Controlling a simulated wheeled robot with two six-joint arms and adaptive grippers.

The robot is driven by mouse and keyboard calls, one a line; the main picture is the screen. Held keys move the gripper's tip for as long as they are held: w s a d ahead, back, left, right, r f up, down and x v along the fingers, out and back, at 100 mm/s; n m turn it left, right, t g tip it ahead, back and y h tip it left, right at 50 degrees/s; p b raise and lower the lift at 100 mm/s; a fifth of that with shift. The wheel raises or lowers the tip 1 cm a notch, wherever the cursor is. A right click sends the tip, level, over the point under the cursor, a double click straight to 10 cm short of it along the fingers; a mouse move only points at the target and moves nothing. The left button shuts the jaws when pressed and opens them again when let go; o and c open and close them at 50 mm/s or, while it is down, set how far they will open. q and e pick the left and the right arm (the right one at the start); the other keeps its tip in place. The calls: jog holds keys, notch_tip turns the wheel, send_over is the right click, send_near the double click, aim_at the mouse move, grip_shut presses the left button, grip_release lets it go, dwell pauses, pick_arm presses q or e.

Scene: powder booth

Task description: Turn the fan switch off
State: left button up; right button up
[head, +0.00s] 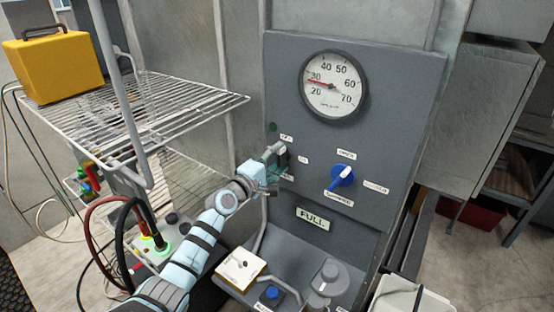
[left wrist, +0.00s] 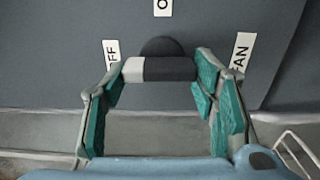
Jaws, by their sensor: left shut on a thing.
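The fan switch is a dark round knob with a bar handle on the grey control panel (head: 390,120). In the left wrist view its bar (left wrist: 160,69), part pale and part dark, lies across between my fingertips. An OFF label (left wrist: 112,53) is left of the bar, a FAN label (left wrist: 241,52) right, and a cut-off label starting with O (left wrist: 162,8) above. My left gripper (head: 272,161) is at the panel, its teal-padded fingers (left wrist: 160,80) shut on the bar's two ends. In the head view the gripper hides most of the switch. My right gripper is not in view.
A blue knob (head: 342,176) is right of the switch, with a round gauge (head: 333,86) above. A FULL label (head: 313,218) is below. A wire shelf (head: 170,100) with a yellow case (head: 62,62) stands left. A ledge with buttons (head: 290,285) juts out below.

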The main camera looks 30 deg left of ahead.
pick_arm(q)
jog(key=o, duration=1.2)
jog(key=shift+c, duration=0.2)
jog(key=s+a, duration=0.1)
jog(key=s, duration=1.1)
jog(key=shift+a, duration=0.35)
jog(key=shift+w, duration=0.1)
